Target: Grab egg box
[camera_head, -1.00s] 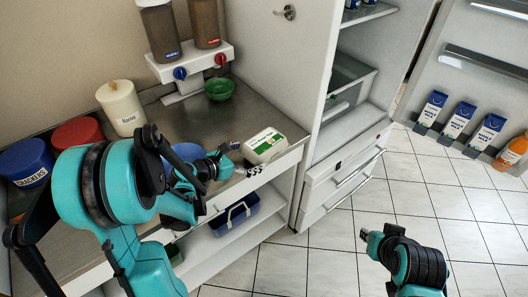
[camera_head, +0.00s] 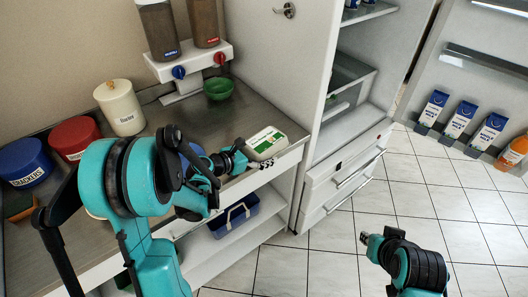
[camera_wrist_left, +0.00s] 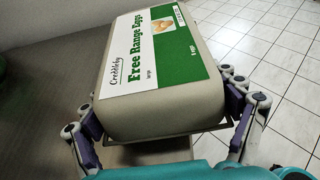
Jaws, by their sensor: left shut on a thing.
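The egg box (camera_head: 268,142) is a beige carton with a green and white label, at the front right edge of the counter in the head view. In the left wrist view the egg box (camera_wrist_left: 160,65) fills the middle, its label reading "Free Range Eggs". My left gripper (camera_head: 258,163) is at the near end of the box. In the left wrist view the fingers of my left gripper (camera_wrist_left: 165,122) are on both sides of its near end, shut on it. My right arm is at the lower right in the head view, over the floor; its fingers are too small to read.
The counter (camera_head: 175,115) holds a green bowl (camera_head: 218,88), a cream canister (camera_head: 120,106), and red and blue tubs on the left. A dispenser (camera_head: 190,60) stands behind. A blue caddy (camera_head: 234,214) sits on the shelf below. The open fridge is at right.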

